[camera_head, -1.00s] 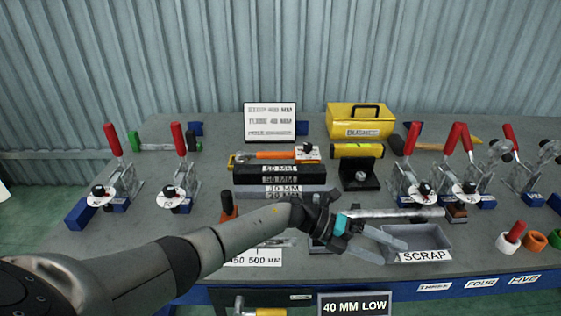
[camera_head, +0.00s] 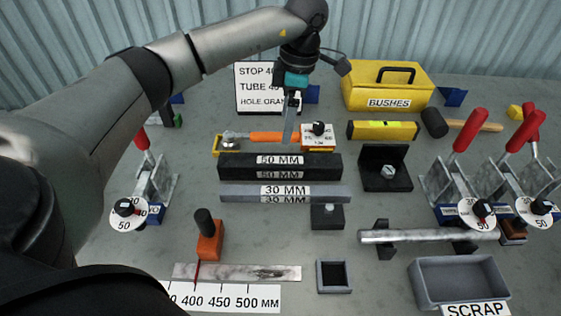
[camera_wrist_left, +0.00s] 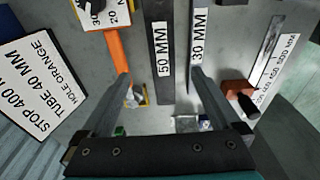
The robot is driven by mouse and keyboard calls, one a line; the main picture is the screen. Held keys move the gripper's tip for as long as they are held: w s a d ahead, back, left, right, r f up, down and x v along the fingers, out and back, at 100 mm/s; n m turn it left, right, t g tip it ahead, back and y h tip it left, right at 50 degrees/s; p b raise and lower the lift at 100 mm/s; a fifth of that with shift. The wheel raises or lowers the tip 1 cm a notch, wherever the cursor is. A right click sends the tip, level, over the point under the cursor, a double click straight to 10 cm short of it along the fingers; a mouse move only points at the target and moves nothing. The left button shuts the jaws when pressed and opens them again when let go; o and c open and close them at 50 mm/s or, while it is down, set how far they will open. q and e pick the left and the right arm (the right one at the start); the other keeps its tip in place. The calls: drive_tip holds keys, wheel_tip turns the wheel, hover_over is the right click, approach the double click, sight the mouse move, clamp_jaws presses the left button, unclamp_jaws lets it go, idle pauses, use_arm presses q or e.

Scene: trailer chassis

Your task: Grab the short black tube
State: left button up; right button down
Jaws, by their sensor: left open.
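A black square-section bar (camera_head: 280,160) labelled 50 MM lies across the middle of the bench; I cannot tell whether it is hollow. A grey bar (camera_head: 285,193) labelled 30 MM lies parallel in front of it. My left gripper (camera_head: 291,125) points down above the area behind the black bar, fingers apart and empty. In the left wrist view, the black bar (camera_wrist_left: 161,60) runs between the open fingers (camera_wrist_left: 160,76), apparently below them, with the grey bar (camera_wrist_left: 197,60) by the other finger. A small black cylinder (camera_head: 204,222) stands on an orange block. My right gripper is out of view.
An orange-handled tool (camera_head: 268,137) lies right behind the black bar. The sign (camera_head: 262,88) and yellow bushes box (camera_head: 388,88) stand behind. Red-handled clamps (camera_head: 467,180) are at right. A silver tube (camera_head: 428,236) lies on supports above the scrap tray (camera_head: 460,280).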

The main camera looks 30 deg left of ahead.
use_arm(q)
drive_tip(key=b, duration=0.1)
hover_over(280, 160)
drive_tip(key=f, duration=0.6)
drive_tip(key=shift+w+d+f, duration=0.25)
drive_tip(key=shift+w+f, duration=0.05)
drive_tip(key=shift+f, duration=0.7)
drive_tip(key=f, duration=0.1)
drive_tip(key=f+b, duration=0.1)
drive_tip(key=f, duration=0.2)
drive_tip(key=shift+s+a+f, duration=0.2)
drive_tip(key=shift+s+a, duration=0.05)
drive_tip(key=shift+s, duration=0.05)
drive_tip(key=shift+f, duration=0.1)
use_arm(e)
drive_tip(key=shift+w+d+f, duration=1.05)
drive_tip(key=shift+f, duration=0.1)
use_arm(q)
drive_tip(key=shift+c, duration=0.2)
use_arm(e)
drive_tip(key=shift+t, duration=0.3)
use_arm(q)
drive_tip(key=shift+c, duration=0.8)
drive_tip(key=c, duration=1.3)
clamp_jaws()
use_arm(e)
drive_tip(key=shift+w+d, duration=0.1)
